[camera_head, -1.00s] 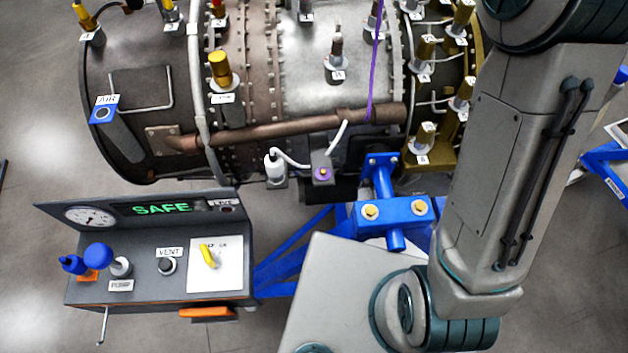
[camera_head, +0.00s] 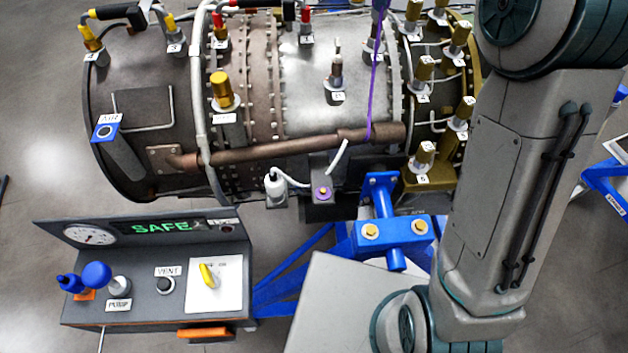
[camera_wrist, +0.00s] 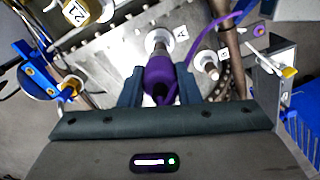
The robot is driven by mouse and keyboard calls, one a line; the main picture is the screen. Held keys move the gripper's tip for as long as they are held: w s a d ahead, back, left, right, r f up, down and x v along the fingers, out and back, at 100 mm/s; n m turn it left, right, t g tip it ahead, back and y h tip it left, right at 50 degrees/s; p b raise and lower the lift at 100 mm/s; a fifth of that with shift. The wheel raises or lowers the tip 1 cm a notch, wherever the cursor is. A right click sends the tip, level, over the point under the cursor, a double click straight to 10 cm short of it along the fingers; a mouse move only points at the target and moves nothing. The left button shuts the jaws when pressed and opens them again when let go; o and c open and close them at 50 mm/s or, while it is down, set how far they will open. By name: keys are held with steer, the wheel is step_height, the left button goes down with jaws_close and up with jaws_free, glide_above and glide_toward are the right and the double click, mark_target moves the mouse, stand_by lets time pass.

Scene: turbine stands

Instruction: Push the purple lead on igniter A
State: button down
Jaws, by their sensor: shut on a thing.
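In the wrist view, my gripper (camera_wrist: 160,90) is shut on the purple lead (camera_wrist: 159,72), with a finger on each side of its thick purple end. Igniter A (camera_wrist: 157,42) is a silver fitting on the engine, beside a label reading A. The purple end is lined up with it and meets or overlaps it in the picture; I cannot tell how deep it sits. The thin purple cable (camera_head: 373,85) hangs down across the engine in the head view, toward a dark box with a purple socket (camera_head: 322,192). My gripper is outside the head view.
A second igniter, labelled B (camera_wrist: 208,66), stands close to the right finger in the wrist view. Gold fittings (camera_head: 424,158) line the engine's right end. A control console (camera_head: 140,300) reading SAFE stands at lower left. The blue stand (camera_head: 390,232) supports the engine.

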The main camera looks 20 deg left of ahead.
steer(key=shift+f, duration=0.1)
steer(key=c, duration=1)
jaws_free()
steer(key=shift+o, duration=0.8)
steer(key=shift+w+p, duration=0.1)
steer(key=shift+p, duration=0.2)
steer(key=shift+a, duration=0.1)
steer(key=shift+w+r+p, duration=0.15)
steer(key=shift+r+p, duration=0.15)
steer(key=shift+r, duration=0.45)
steer(key=shift+w+r+p, duration=0.1)
steer(key=shift+r+p, duration=0.2)
steer(key=shift+r, duration=0.45)
steer(key=shift+s+r, duration=0.1)
steer(key=shift+r, duration=1.75)
